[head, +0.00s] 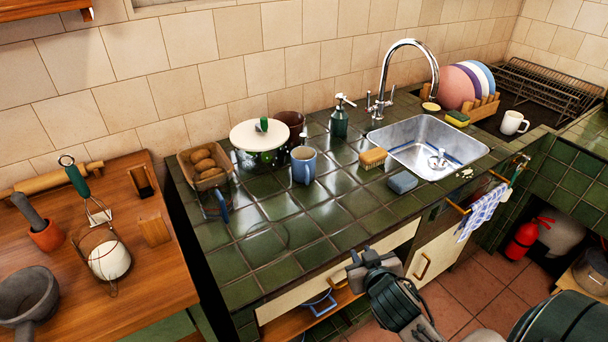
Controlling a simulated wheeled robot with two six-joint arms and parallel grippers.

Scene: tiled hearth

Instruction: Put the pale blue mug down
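The pale blue mug (303,167) stands upright on the dark green tiled counter (290,235), beside the white round lid or plate (258,135). No gripper touches it. My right gripper (368,262) is in front of the counter's near edge, by the cream drawer front, below and to the right of the mug. It appears empty, but the frame does not clearly show whether its fingers are apart. My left gripper is out of view.
A bread basket (205,165) and soap bottle (339,118) stand at the back. A sponge (373,157), a blue block (402,182) and the sink (425,145) lie right of the mug. The counter's front middle is mostly clear.

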